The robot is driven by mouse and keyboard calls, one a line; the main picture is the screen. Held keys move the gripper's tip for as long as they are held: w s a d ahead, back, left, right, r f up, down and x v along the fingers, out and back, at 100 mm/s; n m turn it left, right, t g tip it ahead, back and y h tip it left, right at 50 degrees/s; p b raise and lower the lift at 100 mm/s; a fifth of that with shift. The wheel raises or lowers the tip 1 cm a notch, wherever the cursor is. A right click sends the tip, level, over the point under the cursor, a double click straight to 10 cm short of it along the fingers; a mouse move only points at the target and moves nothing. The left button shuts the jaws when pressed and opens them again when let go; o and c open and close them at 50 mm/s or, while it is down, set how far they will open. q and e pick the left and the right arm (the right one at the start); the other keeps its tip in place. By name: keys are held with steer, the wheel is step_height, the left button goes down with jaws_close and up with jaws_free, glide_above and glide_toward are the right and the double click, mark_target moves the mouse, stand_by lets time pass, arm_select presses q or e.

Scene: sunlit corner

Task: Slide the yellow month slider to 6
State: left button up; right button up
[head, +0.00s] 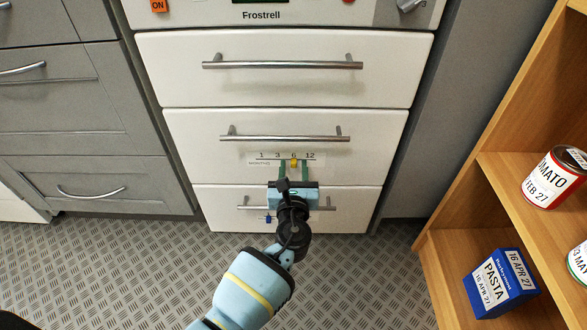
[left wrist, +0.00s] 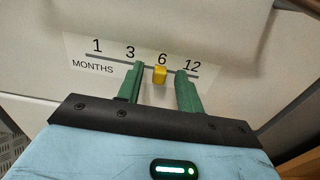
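The yellow month slider (head: 294,163) sits on the month scale (head: 265,159) on the white drawer front. In the left wrist view the yellow slider (left wrist: 160,75) is just below the number 6 on the scale's track (left wrist: 104,58). My left gripper (head: 294,166) is at the scale with its green fingers apart. In the left wrist view the left gripper (left wrist: 160,73) has one finger on each side of the slider, with gaps between, so it is not gripping it. My right gripper is not in view.
Metal drawer handles (head: 285,138) stick out above and below the scale. A wooden shelf (head: 490,165) at the right holds a tomato can (head: 551,180) and a blue pasta box (head: 500,284). Patterned floor (head: 370,280) lies open in front.

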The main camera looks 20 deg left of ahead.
arm_select(q)
steer(key=p+v, duration=0.3)
steer(key=v, duration=0.4)
steer(key=shift+s, duration=0.35)
steer(key=shift+d, duration=0.15)
